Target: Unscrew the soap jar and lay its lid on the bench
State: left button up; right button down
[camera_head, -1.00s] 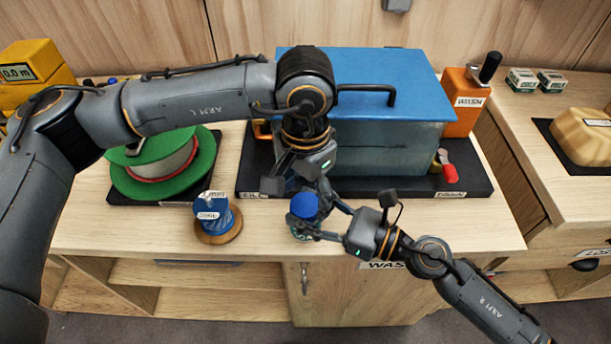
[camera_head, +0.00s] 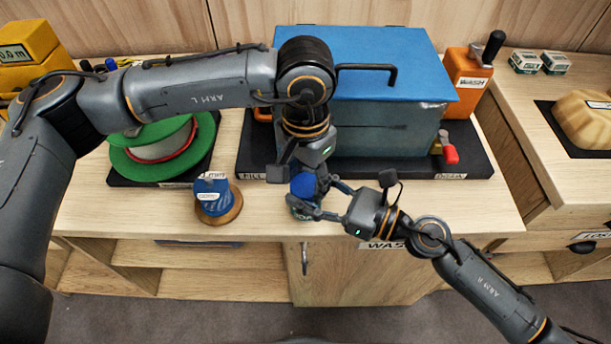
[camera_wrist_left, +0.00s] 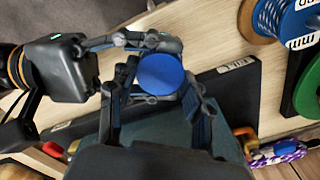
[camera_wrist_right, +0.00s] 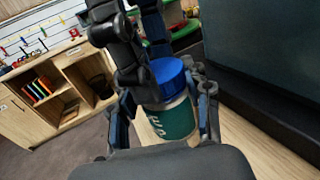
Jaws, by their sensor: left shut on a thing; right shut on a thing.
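The soap jar stands near the bench's front edge. Its blue lid (camera_head: 303,186) is on top, and its teal body shows best in the right wrist view (camera_wrist_right: 174,122). My left gripper (camera_head: 302,180) reaches down from behind and is shut on the lid; in the left wrist view its fingers flank the round blue lid (camera_wrist_left: 161,74). My right gripper (camera_head: 318,204) comes in from the right, shut on the jar body below the lid. In the right wrist view its fingers sit on both sides of the body. The fingers partly hide the jar.
The bench (camera_head: 420,215) is bare to the jar's right. A blue-lidded tank (camera_head: 385,130) on a black mat stands behind. A blue cord spool (camera_head: 213,195) stands close on the left, with a green spool (camera_head: 160,158) behind it. A cabinet door is below.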

pick_arm(q)
jog(key=n, duration=0.5)
jog(key=shift+n, duration=0.3)
jog(key=shift+a, duration=0.1)
dwell(0.7)
jog(key=o, duration=1.3)
